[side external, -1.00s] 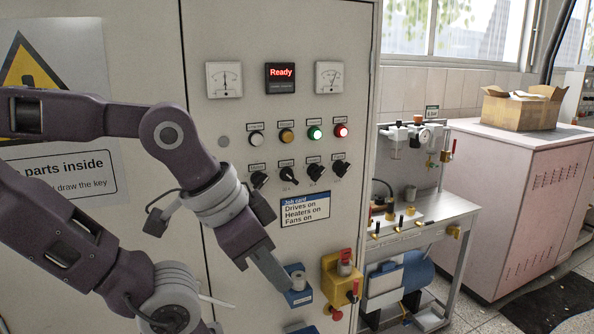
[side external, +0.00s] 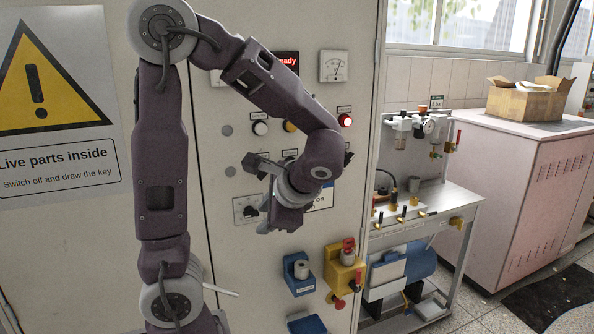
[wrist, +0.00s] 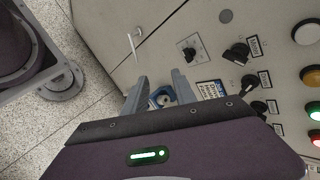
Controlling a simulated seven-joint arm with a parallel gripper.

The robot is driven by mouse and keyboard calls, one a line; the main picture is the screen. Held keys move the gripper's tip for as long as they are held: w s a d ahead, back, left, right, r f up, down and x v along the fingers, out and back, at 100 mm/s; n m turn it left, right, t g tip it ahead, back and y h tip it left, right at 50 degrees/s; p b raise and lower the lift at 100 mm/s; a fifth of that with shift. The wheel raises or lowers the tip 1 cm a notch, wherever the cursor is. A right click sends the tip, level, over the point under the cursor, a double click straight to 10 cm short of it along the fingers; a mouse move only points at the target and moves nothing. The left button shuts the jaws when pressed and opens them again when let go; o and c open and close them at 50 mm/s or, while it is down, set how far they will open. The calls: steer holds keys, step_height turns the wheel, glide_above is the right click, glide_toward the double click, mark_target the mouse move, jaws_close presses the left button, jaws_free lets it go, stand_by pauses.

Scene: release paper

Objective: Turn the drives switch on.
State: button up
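A row of black rotary switches is on the grey cabinet (side external: 80,240). In the wrist view two stand at the right, an upper switch (wrist: 237,52) and a lower switch (wrist: 250,80). Their labels are too small to read, so I cannot tell which one is drives. In the side view my arm hides most of the row. My gripper (side external: 268,218) is in front of the panel, beside a white-plated selector (side external: 245,209). In the wrist view the fingers of my gripper (wrist: 158,82) are apart with nothing held between them.
A blue box with a grey cylinder (side external: 299,271) and a yellow box with a red knob (side external: 344,270) are low on the cabinet. A red lamp (side external: 345,120) is lit. The job card (side external: 319,198) is partly hidden. A metal bench (side external: 440,200) stands to the right.

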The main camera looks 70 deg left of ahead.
steer(key=w+a+r+m+t+y, duration=0.2)
steer(key=w+a+m+y, duration=0.4)
steer(key=w+a+y, duration=0.5)
steer(key=shift+h, duration=0.9)
steer(key=a, duration=0.1)
steer(key=w+a, duration=0.1)
steer(key=a, duration=0.1)
steer(key=w+a, duration=0.1)
steer(key=a, duration=0.1)
steer(key=shift+w+r, duration=0.1)
steer(key=shift+d, duration=0.1)
jaws_close()
